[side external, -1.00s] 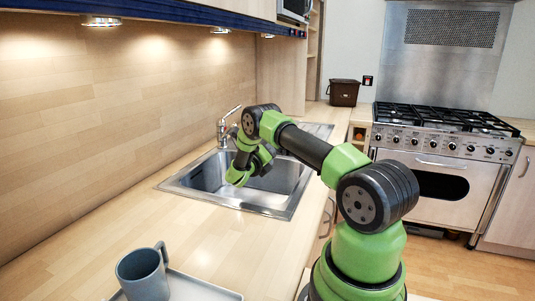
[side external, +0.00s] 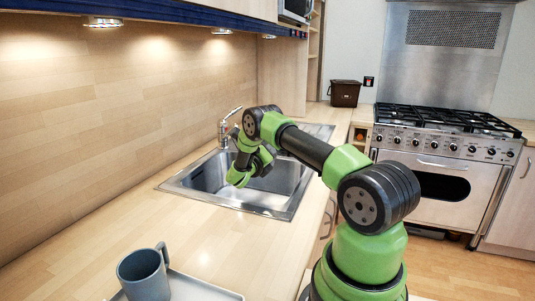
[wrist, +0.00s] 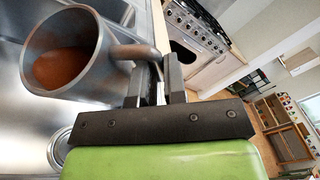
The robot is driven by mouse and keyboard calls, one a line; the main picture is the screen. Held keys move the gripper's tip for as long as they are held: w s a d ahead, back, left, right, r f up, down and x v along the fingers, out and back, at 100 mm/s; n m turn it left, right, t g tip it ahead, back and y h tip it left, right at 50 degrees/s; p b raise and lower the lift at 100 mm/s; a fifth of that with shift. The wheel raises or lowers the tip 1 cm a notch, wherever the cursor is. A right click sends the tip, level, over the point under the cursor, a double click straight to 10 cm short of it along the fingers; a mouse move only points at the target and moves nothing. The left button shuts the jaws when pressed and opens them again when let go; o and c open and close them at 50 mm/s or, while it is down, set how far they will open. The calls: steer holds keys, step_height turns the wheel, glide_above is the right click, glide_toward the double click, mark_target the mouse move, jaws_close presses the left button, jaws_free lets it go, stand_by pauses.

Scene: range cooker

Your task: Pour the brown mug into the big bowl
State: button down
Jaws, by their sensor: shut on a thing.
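My gripper (wrist: 161,78) is shut on the handle of a grey-brown mug (wrist: 98,75), seen in the wrist view. The mug's mouth faces the camera, and reddish-brown contents show inside it. The mug is over or near the steel sink; its exact height and tilt cannot be told. In the side view the arm's end is over the sink, and the held mug and the jaws are hidden behind my green wrist. I see no big bowl in either view.
A blue-grey mug (side external: 143,277) stands on a grey tray (side external: 205,288) at the near counter edge. The sink (side external: 274,201) has a tap (side external: 225,130) behind it. A range cooker (side external: 440,165) and a dark brown bin (side external: 345,93) are further back. The counter between tray and sink is clear.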

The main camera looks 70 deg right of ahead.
steer(key=shift+w, duration=0.1)
steer(key=shift+w+a+r+n+h, duration=0.1)
steer(key=shift+w+r+n+h, duration=0.15)
steer(key=shift+n, duration=0.25)
steer(key=shift+f+h, duration=0.1)
steer(key=shift+h, duration=0.15)
stand_by(0.7)
steer(key=shift+w+a+n, duration=0.15)
steer(key=shift+w+n, duration=0.1)
steer(key=shift+n, duration=0.35)
steer(key=shift+h, duration=0.3)
steer(key=shift+w, duration=0.1)
stand_by(0.5)
steer(key=shift+w+a+n, duration=0.15)
steer(key=shift+w+n, duration=0.05)
steer(key=shift+n, duration=0.3)
steer(key=shift+w+a+n+h, duration=0.1)
steer(key=shift+w+n+h, duration=0.15)
steer(key=shift+n+h, duration=0.15)
stand_by(0.7)
steer(key=shift+w+a+f+n+h, duration=0.2)
steer(key=shift+w+n+h, duration=0.15)
steer(key=shift+n, duration=0.25)
